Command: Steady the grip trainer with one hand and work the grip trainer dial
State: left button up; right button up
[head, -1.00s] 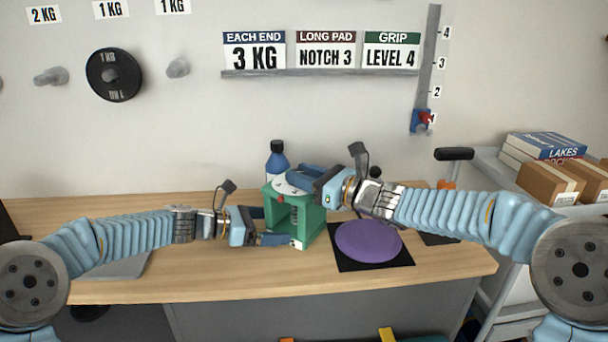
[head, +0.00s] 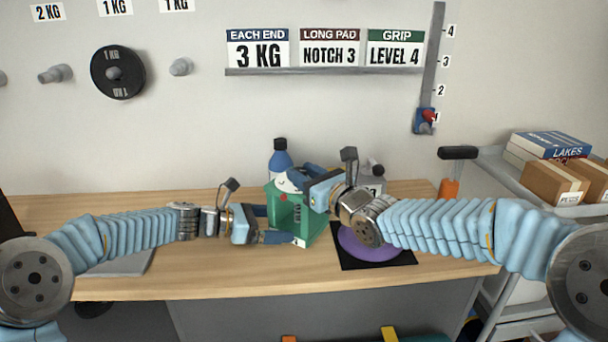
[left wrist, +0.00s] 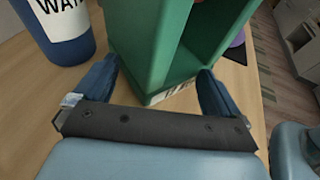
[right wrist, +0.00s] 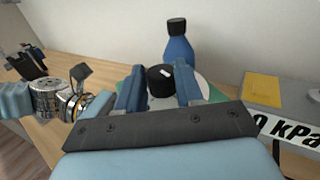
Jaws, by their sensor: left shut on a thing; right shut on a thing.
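The green grip trainer (head: 315,227) stands on the wooden desk. My left gripper (head: 280,225) reaches it from the left, low down, and is shut on its green body, which also shows between the fingers in the left wrist view (left wrist: 150,45). My right gripper (head: 300,182) is above the trainer's top, shut on the dial. In the right wrist view the dial is a black knob (right wrist: 160,77) with a white mark, between the two blue fingers, over a pale round plate (right wrist: 202,86). In the head view the right fingers hide the knob.
A blue bottle (head: 280,157) stands close behind the trainer. A purple disc (head: 365,246) on a black mat (head: 400,258) lies to the right, partly under my right arm. A wall sign (head: 395,52) reads GRIP LEVEL 4. A cart with boxes (head: 560,182) stands at far right.

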jog(key=o, duration=0.8)
jog(key=shift+s+a, duration=0.15)
jog(key=shift+a, duration=0.05)
jog(key=shift+o, duration=1.2)
jog(key=shift+d, duration=0.1)
jog(key=v, duration=1.2)
